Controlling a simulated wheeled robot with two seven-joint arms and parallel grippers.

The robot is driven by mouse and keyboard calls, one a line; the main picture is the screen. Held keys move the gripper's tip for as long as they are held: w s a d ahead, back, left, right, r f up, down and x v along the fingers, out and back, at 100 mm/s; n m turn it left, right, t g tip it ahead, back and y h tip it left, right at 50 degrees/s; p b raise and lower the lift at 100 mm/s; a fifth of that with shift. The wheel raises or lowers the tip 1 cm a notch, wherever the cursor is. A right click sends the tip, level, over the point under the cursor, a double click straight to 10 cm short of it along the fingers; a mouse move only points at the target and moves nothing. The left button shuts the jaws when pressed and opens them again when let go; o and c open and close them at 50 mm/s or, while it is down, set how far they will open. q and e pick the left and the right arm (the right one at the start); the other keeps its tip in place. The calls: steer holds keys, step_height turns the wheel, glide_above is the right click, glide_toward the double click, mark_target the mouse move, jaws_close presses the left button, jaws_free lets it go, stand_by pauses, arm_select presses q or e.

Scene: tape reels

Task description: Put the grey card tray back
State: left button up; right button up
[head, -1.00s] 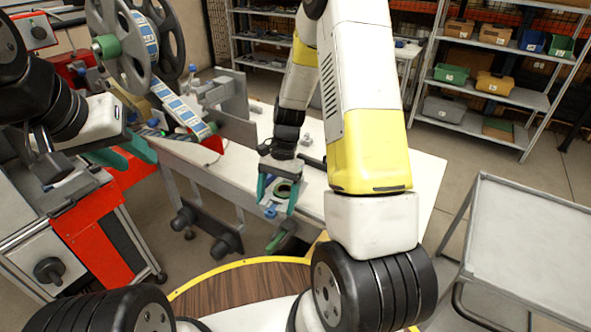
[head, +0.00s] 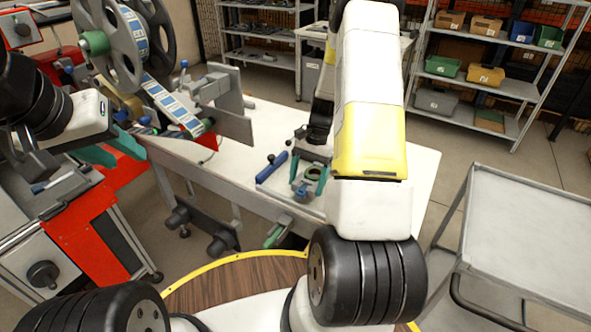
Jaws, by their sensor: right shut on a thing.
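A shallow pale grey tray (head: 262,177), seemingly the grey card tray, is at the front part of the white bench, partly hidden by my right arm. A blue roll (head: 272,167) lies at its left side and a greenish ring (head: 304,190) shows between my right fingers. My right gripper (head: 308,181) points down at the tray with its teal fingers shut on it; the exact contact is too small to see. My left gripper (head: 113,151) is at the left, its teal fingers apart and empty, away from the tray.
Large grey reels (head: 118,40) with a labelled tape (head: 172,103) and a grey upright plate (head: 229,105) stand at the left. A grey cart (head: 530,230) stands at the right. Shelves (head: 500,85) with bins stand behind.

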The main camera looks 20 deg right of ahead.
steer(key=shift+w+d, duration=0.2)
steer(key=shift+d, duration=0.15)
steer(key=shift+w+d+f, duration=0.1)
steer(key=shift+d+f, duration=0.05)
steer(key=shift+f, duration=0.75)
steer(key=shift+d+f, duration=0.15)
steer(key=shift+f, duration=0.75)
steer(key=o, duration=1.5)
steer(key=shift+f, duration=0.1)
steer(key=shift+o, duration=0.2)
